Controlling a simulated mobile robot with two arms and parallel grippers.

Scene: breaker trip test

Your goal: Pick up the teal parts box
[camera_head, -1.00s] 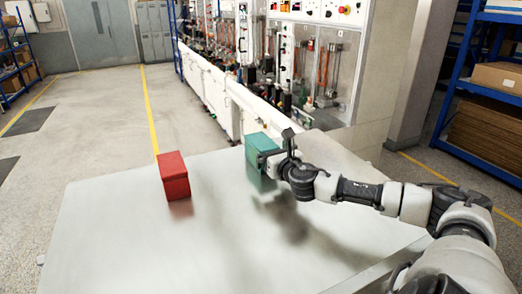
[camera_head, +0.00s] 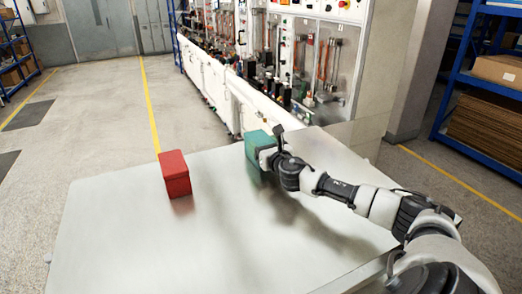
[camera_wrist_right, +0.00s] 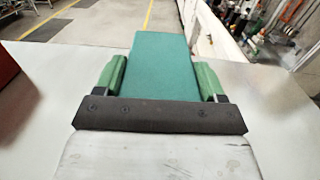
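The teal parts box (camera_head: 256,148) stands upright near the far edge of the pale table, at its right part. My right gripper (camera_head: 272,150) is at its right side. In the right wrist view, the teal box (camera_wrist_right: 160,68) fills the space between the two green-sided fingers of my right gripper (camera_wrist_right: 161,80). One finger is on each side of it. I see no clear gap, but cannot tell whether the fingers press on it. The box appears to rest on the table; its lower right part is partly hidden by the gripper. My left gripper is not in view.
A red box (camera_head: 175,174) stands on the table (camera_head: 190,245) to the left of the teal box, with clear tabletop between them. The front of the table is free. A lab bench with equipment (camera_head: 240,105) stands behind. A blue shelf (camera_head: 480,85) is at the right.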

